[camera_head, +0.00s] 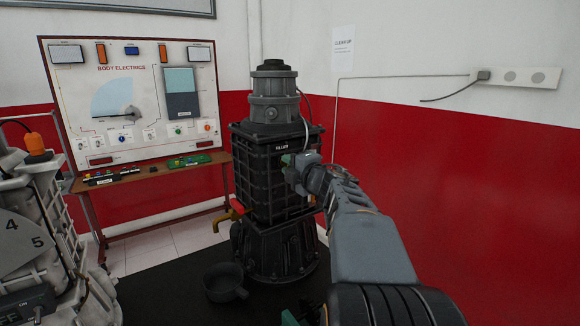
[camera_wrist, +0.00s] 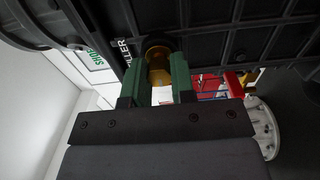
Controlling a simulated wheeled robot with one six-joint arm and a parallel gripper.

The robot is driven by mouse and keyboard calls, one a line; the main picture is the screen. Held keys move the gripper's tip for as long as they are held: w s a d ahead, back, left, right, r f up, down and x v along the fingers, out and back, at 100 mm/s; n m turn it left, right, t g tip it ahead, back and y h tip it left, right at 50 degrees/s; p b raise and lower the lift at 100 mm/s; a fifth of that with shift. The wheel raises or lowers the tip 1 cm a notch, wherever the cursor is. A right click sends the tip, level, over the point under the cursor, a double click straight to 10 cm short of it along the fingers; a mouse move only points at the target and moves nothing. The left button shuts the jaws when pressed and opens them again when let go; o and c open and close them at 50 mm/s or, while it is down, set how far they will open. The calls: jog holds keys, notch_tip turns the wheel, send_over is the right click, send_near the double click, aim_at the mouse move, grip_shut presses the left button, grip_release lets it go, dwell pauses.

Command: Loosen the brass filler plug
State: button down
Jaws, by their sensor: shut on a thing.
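The brass filler plug (camera_wrist: 157,66) shows in the wrist view, set in the dark ribbed housing (camera_wrist: 225,35) beside a "FILLER" label. My gripper (camera_wrist: 161,75) has its two green fingers on either side of the plug and is shut on it. In the head view my gripper (camera_head: 290,162) meets the upper front of the black engine trainer (camera_head: 262,185), just under its "FILLER" label (camera_head: 281,148). The plug itself is hidden there behind my gripper.
A yellow tap with a red part (camera_head: 231,214) sticks out low on the trainer's left. A dark pan (camera_head: 224,283) stands on the black mat below. A grey engine (camera_head: 40,240) is at left, a "BODY ELECTRICS" board (camera_head: 130,160) behind. A red and white wall is at right.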

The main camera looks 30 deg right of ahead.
jog(key=c, duration=1)
grip_release()
jog(key=shift+o, duration=0.2)
jog(key=s, duration=1.3)
jog(key=shift+s, duration=0.4)
jog(key=shift+d, duration=0.1)
